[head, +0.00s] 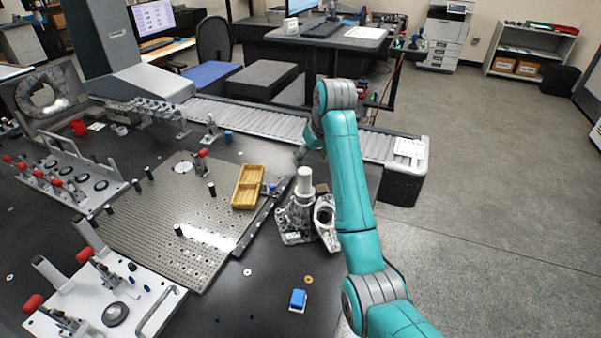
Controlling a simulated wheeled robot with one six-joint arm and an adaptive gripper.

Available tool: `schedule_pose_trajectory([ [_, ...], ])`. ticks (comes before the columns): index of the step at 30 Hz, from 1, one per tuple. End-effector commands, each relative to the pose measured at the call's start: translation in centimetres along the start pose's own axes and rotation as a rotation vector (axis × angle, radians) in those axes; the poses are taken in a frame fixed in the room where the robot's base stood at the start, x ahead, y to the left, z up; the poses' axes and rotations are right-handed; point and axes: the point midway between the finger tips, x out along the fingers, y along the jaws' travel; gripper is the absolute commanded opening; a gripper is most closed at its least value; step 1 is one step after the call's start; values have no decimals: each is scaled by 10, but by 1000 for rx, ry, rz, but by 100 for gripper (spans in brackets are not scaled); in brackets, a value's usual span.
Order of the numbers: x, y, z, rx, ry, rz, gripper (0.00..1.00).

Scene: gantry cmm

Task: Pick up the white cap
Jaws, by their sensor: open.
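A white cylindrical piece (304,181), the likeliest white cap in view, stands upright on top of a grey metal casting (296,218) at the right of the dark table. My gripper (299,157) is small in the head view, at the end of my teal arm, just beyond and above the white piece in the picture. It looks apart from the white piece and holds nothing that I can see. My gripper is open, though its fingers are partly hidden by the arm and too small to show clearly.
A second casting with a round bore (325,212) stands close right of the first. A yellow tray (248,187) lies left, on the perforated plate (150,215). A roller conveyor (265,122) runs behind. A blue block (298,299) and an orange ring (308,279) lie in front.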

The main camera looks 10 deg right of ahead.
Motion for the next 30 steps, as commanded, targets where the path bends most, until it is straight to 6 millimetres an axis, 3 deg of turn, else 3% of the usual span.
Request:
schedule_pose_trajectory([
  [4,7,0,0,0,-2,-1,72],
  [12,45,0,0,0,-2,-1,72],
  [20,63,1,1,0,-1,0,72],
  [30,104,3,2,0,0,0,72],
])
